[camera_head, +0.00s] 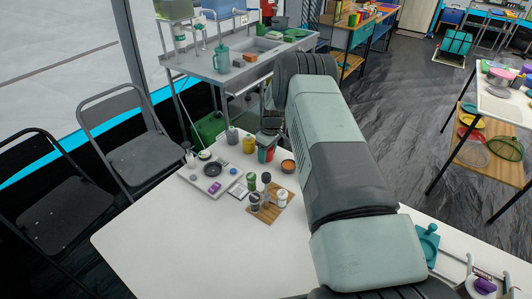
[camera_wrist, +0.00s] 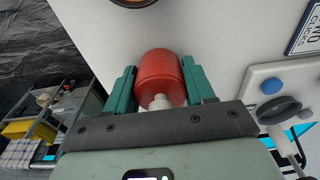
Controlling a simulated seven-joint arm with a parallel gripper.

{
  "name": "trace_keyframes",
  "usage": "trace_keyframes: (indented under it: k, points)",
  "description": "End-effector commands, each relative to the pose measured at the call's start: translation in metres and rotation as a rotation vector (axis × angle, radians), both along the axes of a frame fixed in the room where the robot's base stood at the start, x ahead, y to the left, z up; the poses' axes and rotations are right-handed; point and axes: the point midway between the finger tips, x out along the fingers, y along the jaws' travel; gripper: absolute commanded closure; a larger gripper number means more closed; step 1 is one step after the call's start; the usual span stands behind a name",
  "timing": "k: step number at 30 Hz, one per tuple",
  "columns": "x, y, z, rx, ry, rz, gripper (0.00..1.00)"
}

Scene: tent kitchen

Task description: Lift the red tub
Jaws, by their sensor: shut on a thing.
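The red tub (camera_wrist: 158,76) is a rounded red container with a pale knob or neck on the side toward the wrist camera. In the wrist view it sits between the two green fingers of my gripper (camera_wrist: 160,88), which is shut on it. In the head view my gripper (camera_head: 267,148) is at the far edge of the white table (camera_head: 190,265). Only a small part of the red tub (camera_head: 264,155) shows there, partly hidden by the fingers. I cannot tell whether the tub touches the table.
Close by on the table are a yellow jar (camera_head: 249,145), an orange-topped bowl (camera_head: 288,166), a green-lidded jar (camera_head: 252,181) and a wooden board (camera_head: 272,208) with shakers. A light tray (camera_head: 213,182) lies left. The table's front left is clear. A sink counter (camera_head: 235,65) stands behind.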

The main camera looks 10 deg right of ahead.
Motion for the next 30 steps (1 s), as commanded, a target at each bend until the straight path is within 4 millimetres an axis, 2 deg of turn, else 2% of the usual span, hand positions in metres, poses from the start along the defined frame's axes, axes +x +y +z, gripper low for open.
trace_keyframes:
  k: [24,30]
  points:
    - [0.001,0.0,0.081,0.0,-0.003,0.0,0.64]
    - [0.0,0.0,0.088,0.0,0.0,0.0,0.64]
